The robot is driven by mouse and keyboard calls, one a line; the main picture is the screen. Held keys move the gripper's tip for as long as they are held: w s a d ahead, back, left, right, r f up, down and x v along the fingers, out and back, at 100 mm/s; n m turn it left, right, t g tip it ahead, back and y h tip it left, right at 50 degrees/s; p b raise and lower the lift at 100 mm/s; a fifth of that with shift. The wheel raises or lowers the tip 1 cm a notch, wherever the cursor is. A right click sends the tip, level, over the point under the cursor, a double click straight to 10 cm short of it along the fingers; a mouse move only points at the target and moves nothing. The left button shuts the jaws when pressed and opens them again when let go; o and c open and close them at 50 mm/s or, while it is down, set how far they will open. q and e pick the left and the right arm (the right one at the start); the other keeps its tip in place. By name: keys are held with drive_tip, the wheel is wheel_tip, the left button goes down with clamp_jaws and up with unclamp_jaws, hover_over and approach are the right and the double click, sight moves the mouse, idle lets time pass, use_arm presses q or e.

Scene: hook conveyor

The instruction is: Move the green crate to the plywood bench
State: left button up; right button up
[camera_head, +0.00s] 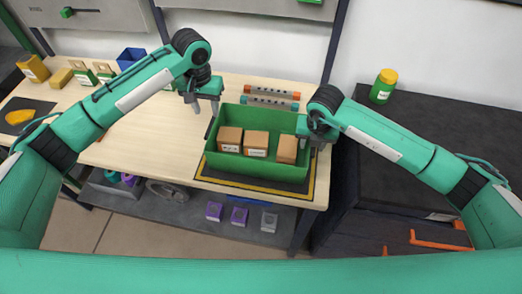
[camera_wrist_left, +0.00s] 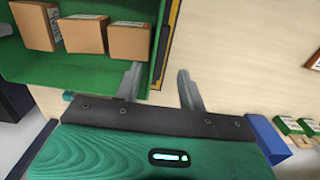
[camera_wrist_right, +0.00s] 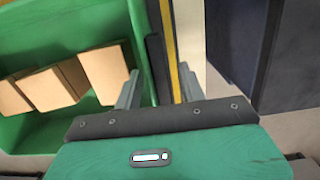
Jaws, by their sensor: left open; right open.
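The green crate (camera_head: 258,170) sits upright at the right end of the light plywood bench (camera_head: 135,150), on a dark mat with a yellow border (camera_head: 213,180). Several brown boxes (camera_head: 256,143) stand in it. My left gripper (camera_head: 203,107) is open at the crate's left end; in the left wrist view (camera_wrist_left: 160,80) the end wall (camera_wrist_left: 158,55) runs between the fingers. My right gripper (camera_head: 312,138) is open at the right end; in the right wrist view (camera_wrist_right: 158,85) that wall (camera_wrist_right: 148,50) lies between its fingers. Contact cannot be told.
A dark cabinet (camera_head: 440,130) stands to the right, bearing a green jar with a yellow lid (camera_head: 383,86). Grey bars with orange ends (camera_head: 270,97) lie behind the crate. A blue bin (camera_head: 131,58) and yellow blocks stand far left. The bench middle is clear.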

drive_tip(key=shift+r, duration=0.1)
use_arm(q)
wheel_tip(320, 180, up, 4)
drive_tip(key=shift+r, duration=0.1)
use_arm(e)
wheel_tip(320, 180, up, 12)
drive_tip(key=s, duration=0.1)
drive_tip(key=shift+s+a, duration=0.15)
drive_tip(key=shift+s, duration=0.05)
drive_tip(key=shift+f, duration=0.2)
idle(0.3)
